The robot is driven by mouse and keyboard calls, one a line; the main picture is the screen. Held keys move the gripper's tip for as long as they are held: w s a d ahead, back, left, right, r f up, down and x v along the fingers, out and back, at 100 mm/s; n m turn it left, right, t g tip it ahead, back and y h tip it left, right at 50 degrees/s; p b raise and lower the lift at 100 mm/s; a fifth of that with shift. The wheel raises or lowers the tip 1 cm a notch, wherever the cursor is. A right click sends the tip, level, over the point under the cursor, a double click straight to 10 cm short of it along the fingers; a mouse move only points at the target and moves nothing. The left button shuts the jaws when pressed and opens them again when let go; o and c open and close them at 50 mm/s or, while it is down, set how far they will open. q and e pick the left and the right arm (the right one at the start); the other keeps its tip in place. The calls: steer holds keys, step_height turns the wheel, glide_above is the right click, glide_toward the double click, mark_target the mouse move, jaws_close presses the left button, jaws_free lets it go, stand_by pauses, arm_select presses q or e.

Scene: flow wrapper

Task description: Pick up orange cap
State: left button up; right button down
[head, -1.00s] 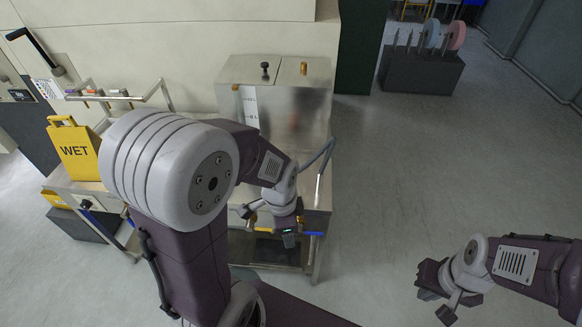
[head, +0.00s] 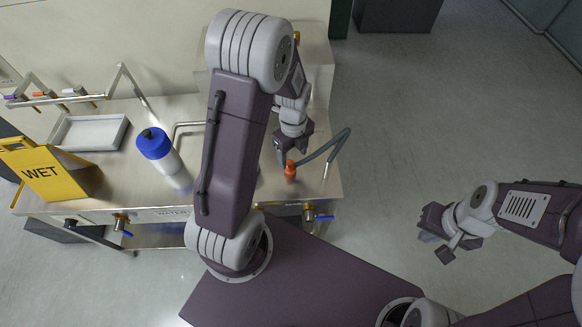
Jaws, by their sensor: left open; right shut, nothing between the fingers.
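A small orange cap (head: 290,172) stands on the metal counter (head: 250,195), right of my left upper arm. My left gripper (head: 288,154) is open, directly above or behind the cap in this view. One dark finger shows close to the cap's top. I cannot tell whether it touches, and the far finger is partly hidden.
A blue-topped white bottle (head: 160,150), a white tray (head: 90,133) and a yellow WET sign (head: 45,172) stand on the left. Small coloured items, one orange, sit on a rail (head: 75,97). Floor at right is clear.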

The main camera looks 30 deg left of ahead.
mark_target(290, 164)
arm_select(q)
steer(key=shift+w+a+f, duration=0.15)
steer(key=shift+a+f, duration=0.1)
steer(key=shift+f, duration=0.25)
steer(key=shift+w+a+f, duration=0.15)
steer(key=shift+a+f, duration=0.05)
steer(key=shift+f, duration=0.25)
steer(key=f, duration=0.2)
steer(key=s+f, duration=0.1)
steer(key=f, duration=0.1)
steer(key=shift+d+f, duration=0.1)
steer(key=shift+f, duration=0.05)
steer(key=shift+w+f, duration=0.2)
steer(key=shift+f, duration=0.15)
steer(key=shift+r, duration=0.1)
jaws_close()
